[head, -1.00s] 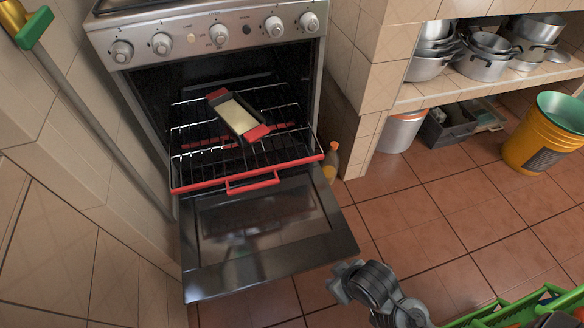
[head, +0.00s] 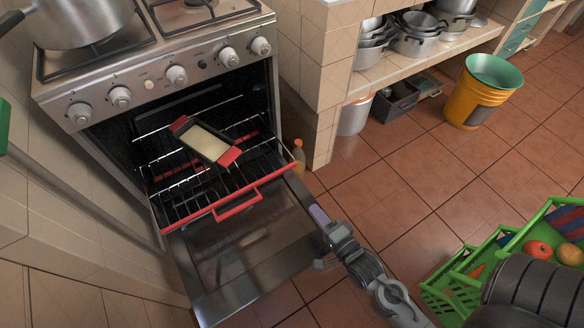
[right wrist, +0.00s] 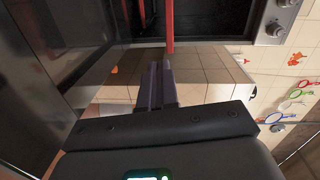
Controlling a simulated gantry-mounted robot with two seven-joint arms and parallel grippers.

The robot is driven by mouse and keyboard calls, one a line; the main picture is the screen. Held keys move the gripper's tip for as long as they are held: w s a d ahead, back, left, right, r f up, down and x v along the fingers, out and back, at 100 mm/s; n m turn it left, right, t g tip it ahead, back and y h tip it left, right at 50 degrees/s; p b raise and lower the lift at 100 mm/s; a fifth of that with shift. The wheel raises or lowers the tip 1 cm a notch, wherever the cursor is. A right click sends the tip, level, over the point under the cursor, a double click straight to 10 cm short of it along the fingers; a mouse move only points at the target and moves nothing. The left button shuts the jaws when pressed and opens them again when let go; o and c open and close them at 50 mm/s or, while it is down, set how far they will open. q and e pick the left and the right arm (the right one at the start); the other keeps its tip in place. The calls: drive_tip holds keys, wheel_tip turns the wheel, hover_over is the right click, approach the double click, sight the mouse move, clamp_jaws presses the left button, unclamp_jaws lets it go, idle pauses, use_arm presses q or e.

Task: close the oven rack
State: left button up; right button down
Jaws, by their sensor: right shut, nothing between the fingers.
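The oven rack (head: 172,212) is pulled part way out of the oven, with a red front bar and a red handle (head: 238,206). A baking dish with red ends (head: 205,143) lies on the rack. The oven door (head: 240,262) hangs open below. My right gripper (head: 315,210) is shut and empty, near the door's right edge and to the right of the rack handle, apart from it. In the right wrist view its purple fingers (right wrist: 156,84) are together, with a red bar (right wrist: 169,25) beyond them. My left gripper is out of view.
A pot (head: 75,20) stands on the stove. A bottle (head: 298,156) stands beside the oven. A green crate (head: 455,290) with fruit is at the lower right. A yellow bucket (head: 463,105) stands farther back. The tiled floor between is open.

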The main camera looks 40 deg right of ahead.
drive_tip(key=m, duration=0.1)
drive_tip(key=t+b, duration=0.1)
drive_tip(key=b, duration=0.5)
approach(289, 168)
drive_tip(key=shift+m+h, duration=0.4)
drive_tip(key=w, duration=0.5)
drive_tip(key=shift+d, duration=0.2)
drive_tip(key=shift+w+d, duration=0.15)
drive_tip(key=shift+w, duration=0.7)
drive_tip(key=shift+w+r, duration=0.1)
drive_tip(key=shift+w, duration=0.05)
